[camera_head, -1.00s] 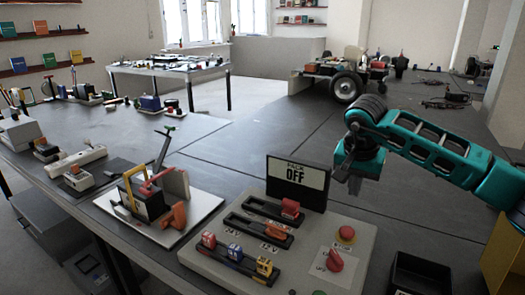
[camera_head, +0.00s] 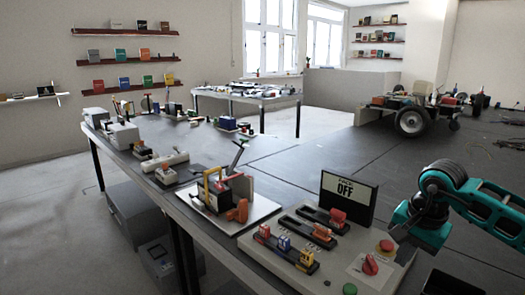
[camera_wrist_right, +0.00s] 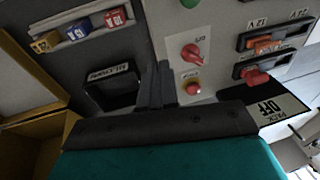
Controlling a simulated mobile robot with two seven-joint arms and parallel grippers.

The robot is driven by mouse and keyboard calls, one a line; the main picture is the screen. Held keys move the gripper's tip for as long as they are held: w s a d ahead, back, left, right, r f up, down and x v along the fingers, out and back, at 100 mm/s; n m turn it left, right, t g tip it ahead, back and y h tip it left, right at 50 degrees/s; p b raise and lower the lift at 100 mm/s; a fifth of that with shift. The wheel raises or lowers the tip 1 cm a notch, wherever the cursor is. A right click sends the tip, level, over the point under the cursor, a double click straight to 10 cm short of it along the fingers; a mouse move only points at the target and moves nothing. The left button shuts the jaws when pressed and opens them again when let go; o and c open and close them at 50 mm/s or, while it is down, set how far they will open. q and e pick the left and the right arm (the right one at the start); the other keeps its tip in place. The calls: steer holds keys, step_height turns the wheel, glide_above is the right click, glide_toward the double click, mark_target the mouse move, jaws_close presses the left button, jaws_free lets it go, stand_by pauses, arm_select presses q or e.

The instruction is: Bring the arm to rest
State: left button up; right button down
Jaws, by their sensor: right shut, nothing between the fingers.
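My right gripper (camera_head: 404,232) is at the end of my teal arm, at the right of the head view. It is shut and empty, and overlaps the right edge of the grey control panel (camera_head: 335,283) in the picture. In the wrist view the dark closed fingers (camera_wrist_right: 160,82) show beside the panel's red knob (camera_wrist_right: 194,53) and red push button (camera_wrist_right: 193,88). I see no contact, but the exact gap is unclear. The black display (camera_head: 346,198) on the panel reads "OFF". My left gripper is not in view.
The panel bears two sliders, a row of coloured switches (camera_head: 283,243) and a green button (camera_head: 349,289). A black tray (camera_head: 452,283) lies right of it. A board with a lever device (camera_head: 228,192) stands left. Behind are a wheeled chassis (camera_head: 412,122) and open dark surface.

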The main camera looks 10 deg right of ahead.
steer(key=a+f+m+y, duration=0.2)
steer(key=a+f+y, duration=0.3)
steer(key=a, duration=0.6)
steer(key=s+a+r+m+t+y, duration=0.25)
steer(key=a+m+y, duration=0.35)
steer(key=a+m, duration=0.3)
steer(key=s+a+r+m+t+y, duration=0.1)
steer(key=s+a+m+t+y, duration=0.2)
steer(key=a+m+y, duration=0.45)
steer(key=d+f+m+t+h, duration=0.3)
steer(key=f+m+t+h, duration=0.15)
steer(key=m, duration=0.75)
steer(key=d+f+m+t+h, duration=0.25)
steer(key=m+t+h, duration=0.2)
steer(key=m, duration=0.75)
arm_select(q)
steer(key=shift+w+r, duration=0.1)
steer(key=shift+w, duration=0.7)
arm_select(e)
steer(key=s+d+f+m+g+h, duration=0.2)
steer(key=s+f+m+g+h, duration=0.1)
steer(key=f+m, duration=0.4)
steer(key=s+d+f+m+g+h, duration=0.3)
steer(key=s+f+m+h, duration=0.1)
steer(key=s+f+m, duration=0.4)
steer(key=shift+s+d+f+m+h, duration=0.2)
steer(key=shift+f+m+h, duration=0.15)
steer(key=shift+m, duration=0.2)
